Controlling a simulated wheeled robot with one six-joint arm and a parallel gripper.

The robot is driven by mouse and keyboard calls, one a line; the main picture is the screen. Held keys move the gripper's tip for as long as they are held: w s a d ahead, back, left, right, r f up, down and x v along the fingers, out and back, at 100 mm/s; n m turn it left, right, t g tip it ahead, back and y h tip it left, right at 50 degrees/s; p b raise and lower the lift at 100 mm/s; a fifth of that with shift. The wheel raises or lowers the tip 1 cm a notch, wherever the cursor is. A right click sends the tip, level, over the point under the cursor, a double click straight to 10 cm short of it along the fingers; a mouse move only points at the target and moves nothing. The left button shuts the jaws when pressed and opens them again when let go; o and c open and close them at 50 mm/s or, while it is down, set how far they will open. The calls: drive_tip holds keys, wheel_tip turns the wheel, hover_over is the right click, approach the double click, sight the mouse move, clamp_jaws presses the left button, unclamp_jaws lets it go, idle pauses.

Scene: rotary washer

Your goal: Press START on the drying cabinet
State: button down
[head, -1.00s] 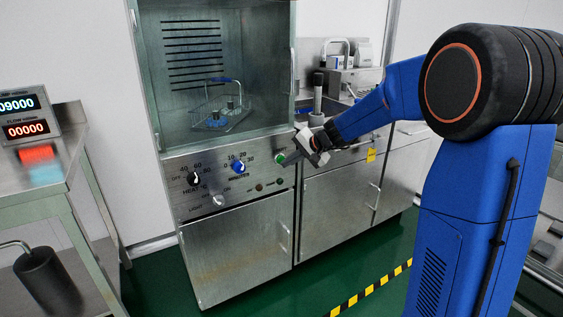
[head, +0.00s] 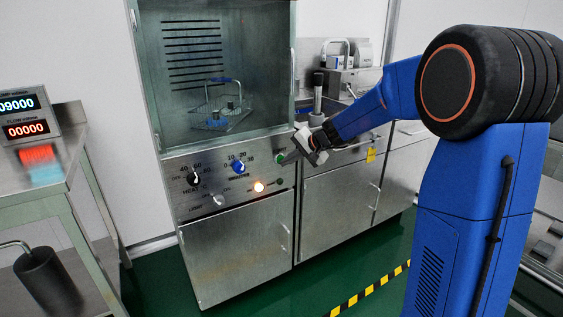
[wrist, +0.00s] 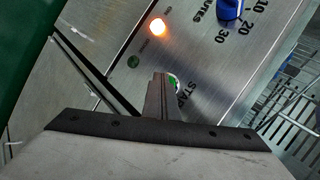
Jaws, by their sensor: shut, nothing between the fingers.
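The drying cabinet (head: 235,240) stands in the middle of the head view, with its control panel below the glass chamber. The green START button (head: 280,158) is at the panel's right end. My gripper (head: 286,161) is shut and empty, with its fingertips at the button. In the wrist view my gripper (wrist: 160,80) covers much of the START button (wrist: 173,82); a green edge shows beside the fingers. I cannot tell whether they touch. An orange indicator lamp (head: 259,187) is lit on the panel, and it also glows in the wrist view (wrist: 157,27). A green lamp (wrist: 133,61) beside it looks unlit.
A black heat knob (head: 194,179) and a blue minutes knob (head: 238,167) sit left of the button. A wire basket (head: 220,117) is inside the chamber. A sink counter (head: 340,165) is at the right, and a metal table (head: 60,200) at the left.

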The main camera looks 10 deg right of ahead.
drive_tip(key=shift+s+d, duration=0.1)
drive_tip(key=shift+s, duration=0.05)
drive_tip(key=shift+s+d, duration=0.2)
drive_tip(key=shift+s, duration=0.45)
drive_tip(key=s, duration=0.1)
drive_tip(key=s+d, duration=0.1)
drive_tip(key=s, duration=0.2)
drive_tip(key=shift+s+d, duration=0.25)
drive_tip(key=shift+s, duration=0.15)
idle(0.3)
idle(0.5)
